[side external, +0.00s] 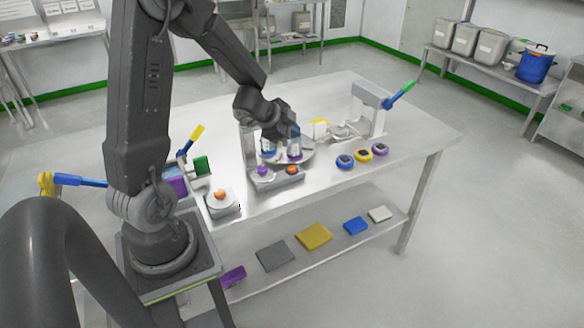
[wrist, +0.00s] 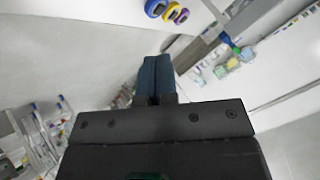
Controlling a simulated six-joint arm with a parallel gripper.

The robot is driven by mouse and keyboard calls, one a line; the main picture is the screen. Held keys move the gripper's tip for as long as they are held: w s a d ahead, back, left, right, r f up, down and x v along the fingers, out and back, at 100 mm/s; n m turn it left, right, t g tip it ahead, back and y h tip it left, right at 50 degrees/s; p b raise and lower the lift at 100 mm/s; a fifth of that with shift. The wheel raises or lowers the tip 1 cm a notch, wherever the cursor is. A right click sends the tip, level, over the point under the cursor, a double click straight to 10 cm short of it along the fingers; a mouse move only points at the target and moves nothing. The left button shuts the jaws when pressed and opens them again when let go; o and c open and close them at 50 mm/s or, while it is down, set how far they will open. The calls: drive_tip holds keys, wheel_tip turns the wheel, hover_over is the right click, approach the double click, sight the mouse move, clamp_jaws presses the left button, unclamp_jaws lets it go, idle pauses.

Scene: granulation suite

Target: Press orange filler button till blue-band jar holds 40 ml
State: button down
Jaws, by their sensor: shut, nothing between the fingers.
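In the side view, a low grey filler panel (side external: 278,181) on the table carries an orange button (side external: 291,170) at right and a purple button (side external: 262,171) at left. Behind it, a jar with a blue band (side external: 268,149) and a jar with a purple band (side external: 294,155) stand at a round plate. The liquid level in the blue-band jar is too small to read. My gripper (side external: 292,133) is above and behind the orange button, near the jars; whether it touches anything is unclear. In the wrist view my gripper (wrist: 155,75) has its blue fingers together, empty.
Blue, yellow and purple round timers (side external: 363,155) lie on the table at right. A grey stand with a green-tipped blue lever (side external: 400,94) is at back right. Another grey box with an orange knob (side external: 220,195) sits at front left. The right table end is clear.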

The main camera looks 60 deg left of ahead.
sight(292, 169)
drive_tip(key=shift+f, duration=0.1)
drive_tip(key=shift+f, duration=4.3)
drive_tip(key=shift+f, duration=0.1)
drive_tip(key=shift+f, duration=0.3)
drive_tip(key=shift+f, duration=0.5)
drive_tip(key=shift+r, duration=0.9)
drive_tip(key=shift+r, duration=0.15)
drive_tip(key=shift+r, duration=2.4)
